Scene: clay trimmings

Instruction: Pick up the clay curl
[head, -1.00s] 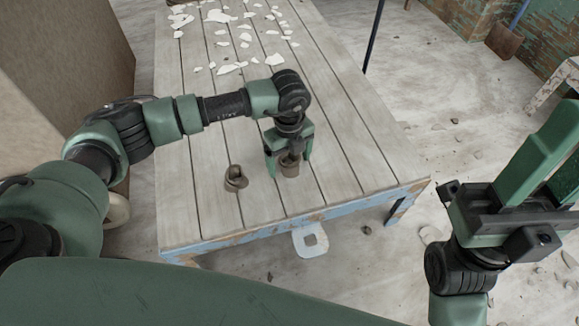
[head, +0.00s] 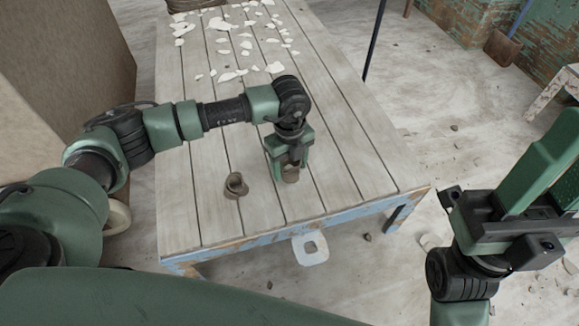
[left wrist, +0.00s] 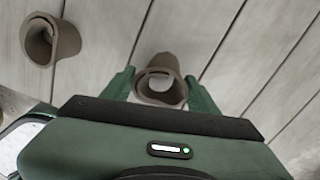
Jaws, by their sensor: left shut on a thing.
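A brown rolled clay curl (head: 291,176) is between the fingers of my left gripper (head: 289,167) near the front of the plank table. In the left wrist view this curl (left wrist: 161,66) shows as an open roll with a finger on each side, and the left gripper is shut on it. I cannot tell whether it touches the planks. A second brown clay curl (head: 235,186) stands on the table to its left; it also shows in the left wrist view (left wrist: 48,38). My right gripper (head: 545,165) is off the table at the right; its finger gap is unclear.
The plank table (head: 352,175) has a worn blue front edge. Several white flakes (head: 228,76) lie toward its far end. A white plate with a hole (head: 310,249) is at the front edge. The table's right side is clear.

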